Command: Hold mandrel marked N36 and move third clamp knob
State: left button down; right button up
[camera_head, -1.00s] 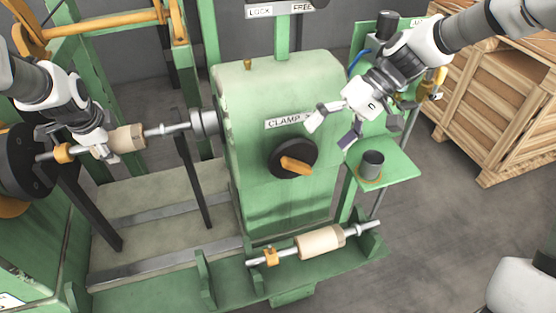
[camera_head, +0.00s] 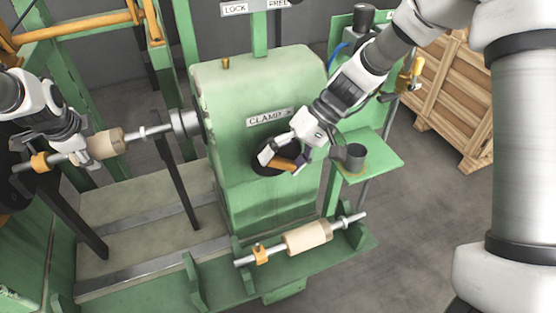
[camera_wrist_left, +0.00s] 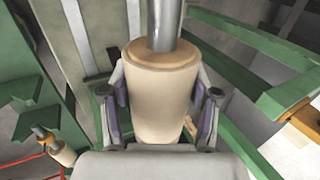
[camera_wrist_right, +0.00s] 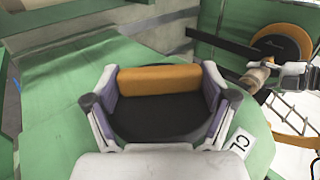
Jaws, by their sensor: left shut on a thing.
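A pale wooden mandrel (camera_head: 108,144) on a steel shaft lies between the machine's left side and the grey spindle (camera_head: 186,123). My left gripper (camera_head: 92,156) is shut on it; in the left wrist view its fingers grip both sides of the mandrel (camera_wrist_left: 160,95). No N36 mark is legible. The clamp knob, an orange bar (camera_head: 286,164) on a black disc, sits on the green housing under the CLAMP label. My right gripper (camera_head: 284,155) is open around it. In the right wrist view its fingers stand beside both ends of the orange bar (camera_wrist_right: 160,79).
A second wooden mandrel (camera_head: 307,237) on a shaft rests on the green front rack. A dark cup (camera_head: 355,157) stands on a green side shelf (camera_head: 375,165), near my right gripper. A wooden crate (camera_head: 447,100) stands at the right on the grey floor.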

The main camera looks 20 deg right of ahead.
jog(key=shift+y, duration=0.6)
dwell(0.3)
jog(key=shift+y, duration=0.5)
jog(key=shift+a+r+y, duration=0.15)
jog(key=shift+y, duration=0.15)
dwell(0.9)
jog(key=o, duration=1)
jog(key=v, duration=1.2)
jog(key=a+f+h, duration=0.1)
jog(key=a+f, duration=0.1)
jog(key=a, duration=0.1)
jog(key=a+f, duration=0.3)
jog(key=a+f+h, duration=0.1)
jog(key=a+f, duration=0.1)
jog(key=a, duration=0.2)
jog(key=shift+f+h, duration=0.3)
